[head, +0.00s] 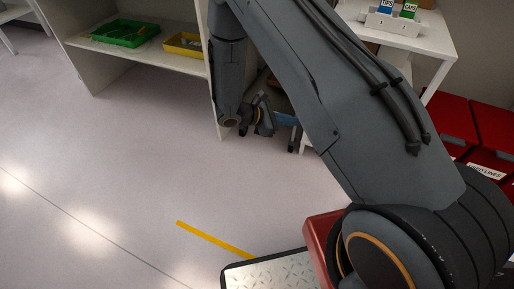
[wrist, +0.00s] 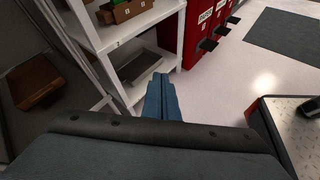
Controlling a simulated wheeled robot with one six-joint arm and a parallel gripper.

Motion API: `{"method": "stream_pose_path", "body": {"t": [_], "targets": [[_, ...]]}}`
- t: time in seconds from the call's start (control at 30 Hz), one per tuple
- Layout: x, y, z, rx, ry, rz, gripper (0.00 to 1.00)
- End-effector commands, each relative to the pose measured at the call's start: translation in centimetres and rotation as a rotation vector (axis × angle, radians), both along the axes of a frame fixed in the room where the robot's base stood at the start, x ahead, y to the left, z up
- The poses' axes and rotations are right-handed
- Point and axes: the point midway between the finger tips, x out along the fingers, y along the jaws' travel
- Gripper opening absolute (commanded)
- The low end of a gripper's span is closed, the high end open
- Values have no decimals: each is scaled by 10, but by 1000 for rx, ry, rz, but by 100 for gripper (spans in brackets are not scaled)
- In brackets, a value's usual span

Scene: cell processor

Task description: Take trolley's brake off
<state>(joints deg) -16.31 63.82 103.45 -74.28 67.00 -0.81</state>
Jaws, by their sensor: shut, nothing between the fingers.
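My gripper (wrist: 160,78) shows in the wrist view as two blue fingers pressed together, with nothing between them. They point towards the foot of a white stand (wrist: 132,75), over the floor as seen from above; I cannot tell whether they touch anything. In the head view my gripper's blue part (head: 286,119) is low, beside the shelf unit's right end and partly hidden by my arm. A small dark foot or caster (head: 293,139) shows just below it. I cannot make out a brake lever, nor tell for certain which piece is the trolley.
A white shelf unit (head: 150,72) holds a green tray (head: 125,33) and a yellow tray (head: 184,45). Red bins (head: 478,125) stand at right; their black pedals (wrist: 208,44) show in the wrist view. A dark mat (wrist: 285,35) lies beyond. Floor at left is clear.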

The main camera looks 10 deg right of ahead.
Motion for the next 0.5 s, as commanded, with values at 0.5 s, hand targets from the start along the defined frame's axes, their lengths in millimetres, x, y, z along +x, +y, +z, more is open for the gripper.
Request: {"method": "stream_pose_path", "body": {"t": [0.5], "targets": [[117, 71, -251, -401, 11, 573, 0]]}}
